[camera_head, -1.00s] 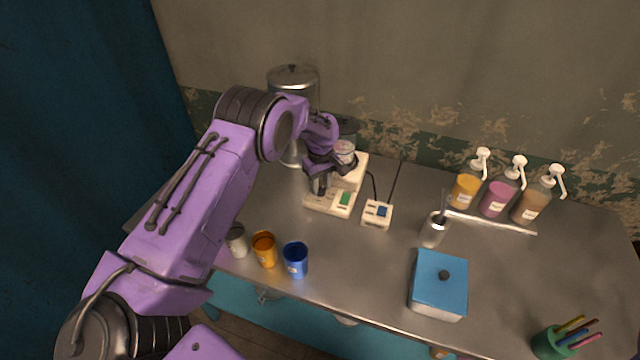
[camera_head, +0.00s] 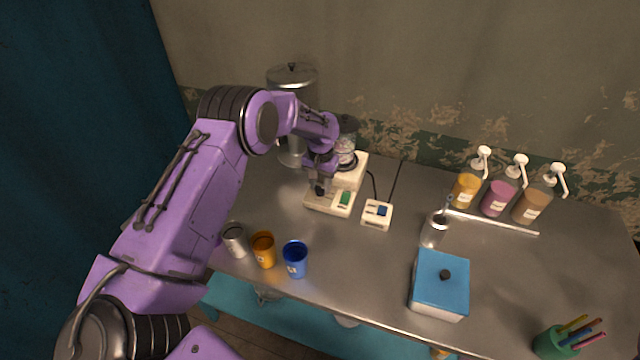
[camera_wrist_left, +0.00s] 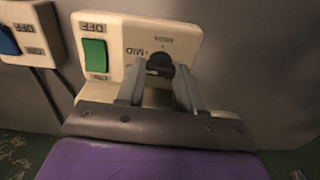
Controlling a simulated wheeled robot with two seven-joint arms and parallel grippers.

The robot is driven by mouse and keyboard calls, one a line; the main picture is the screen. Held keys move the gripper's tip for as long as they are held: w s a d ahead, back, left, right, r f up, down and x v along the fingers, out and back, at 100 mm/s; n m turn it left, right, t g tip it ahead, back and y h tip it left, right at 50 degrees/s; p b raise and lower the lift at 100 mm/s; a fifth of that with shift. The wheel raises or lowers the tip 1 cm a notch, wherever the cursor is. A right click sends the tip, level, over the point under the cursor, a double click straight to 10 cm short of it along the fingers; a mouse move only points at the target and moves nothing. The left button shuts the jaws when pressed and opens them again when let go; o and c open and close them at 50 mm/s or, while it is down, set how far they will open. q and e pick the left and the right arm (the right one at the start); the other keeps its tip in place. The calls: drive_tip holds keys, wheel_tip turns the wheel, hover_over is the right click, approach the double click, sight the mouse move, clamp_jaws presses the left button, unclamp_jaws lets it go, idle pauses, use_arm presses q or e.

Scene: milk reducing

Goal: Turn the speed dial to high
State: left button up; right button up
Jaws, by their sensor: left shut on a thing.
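The blender base (camera_head: 343,200) is cream-coloured, with a green switch (camera_head: 345,198) on its front panel. The green switch (camera_wrist_left: 96,56) also shows in the left wrist view. The black speed dial (camera_wrist_left: 159,63) sits on the same panel, beside printed words of which MID can be read; the dial's exact pointing is hard to tell. My left gripper (camera_head: 320,190) is at the front of the base, and in the left wrist view its two fingers (camera_wrist_left: 160,84) are closed around the dial. My right gripper is not in view.
A small box with a blue switch (camera_head: 377,213) stands right of the base, joined by a cable. Several cups, including a blue cup (camera_head: 295,259), stand at the table's front left. A blue-lidded box (camera_head: 440,283) and pump bottles (camera_head: 497,193) are to the right.

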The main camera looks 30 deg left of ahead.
use_arm(q)
drive_tip(key=m, duration=0.4)
drive_tip(key=shift+s+d+f+m, duration=0.1)
drive_tip(key=shift+s+f+m, duration=0.1)
drive_tip(key=shift+f+m, duration=0.15)
drive_tip(key=m+b, duration=0.1)
drive_tip(key=m, duration=0.3)
drive_tip(key=shift+m, duration=0.25)
drive_tip(key=m, duration=0.4)
drive_tip(key=shift+b, duration=0.35)
drive_tip(key=shift+m, duration=2.1)
drive_tip(key=o, duration=0.8)
drive_tip(key=shift+c, duration=0.2)
drive_tip(key=shift+w+r, duration=0.1)
drive_tip(key=shift+r, duration=0.05)
drive_tip(key=shift+r, duration=0.1)
